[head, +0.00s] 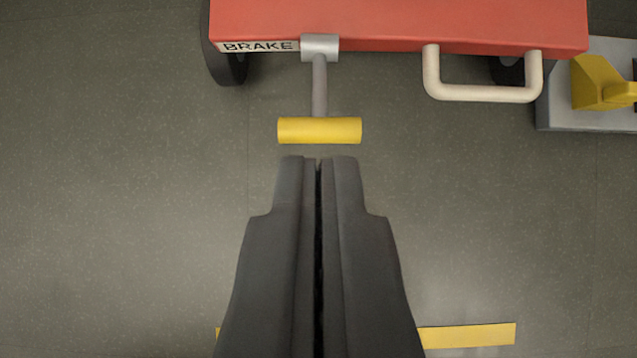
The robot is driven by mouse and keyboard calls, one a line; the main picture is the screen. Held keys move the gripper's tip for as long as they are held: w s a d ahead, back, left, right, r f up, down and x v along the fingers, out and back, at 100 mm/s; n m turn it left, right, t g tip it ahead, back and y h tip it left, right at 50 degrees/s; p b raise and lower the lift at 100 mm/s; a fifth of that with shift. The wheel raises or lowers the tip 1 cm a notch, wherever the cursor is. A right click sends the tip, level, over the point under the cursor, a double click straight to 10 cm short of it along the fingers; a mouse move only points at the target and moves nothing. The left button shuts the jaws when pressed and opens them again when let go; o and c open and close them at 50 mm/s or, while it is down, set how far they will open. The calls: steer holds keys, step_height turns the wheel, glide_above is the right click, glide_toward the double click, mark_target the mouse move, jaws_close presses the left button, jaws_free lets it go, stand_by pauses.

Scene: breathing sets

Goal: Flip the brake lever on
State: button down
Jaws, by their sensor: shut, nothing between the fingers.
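The brake lever is a grey rod (319,86) with a yellow crossbar handle (319,131) at its near end. The rod comes out of a light grey bracket (320,47) on the edge of a red body (400,22). A "BRAKE" label (258,46) is on that edge, left of the bracket. My gripper (318,160) is shut and empty. Its fingertips are in line with the lever, just below the yellow handle in the picture, with a small gap between them. The height difference between tips and handle cannot be told.
A cream U-shaped handle (484,96) sticks out of the red body to the right of the lever. A grey block with a yellow part (597,84) is at the far right. A yellow strip (467,336) lies on the grey floor. The floor at left is clear.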

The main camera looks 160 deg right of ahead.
glide_above(320, 140)
step_height(320, 140, down, 6)
steer(key=shift+a+f, duration=0.1)
step_height(320, 140, down, 3)
steer(key=shift+r, duration=0.1)
steer(key=shift+s+f, duration=0.15)
steer(key=shift+f, duration=0.5)
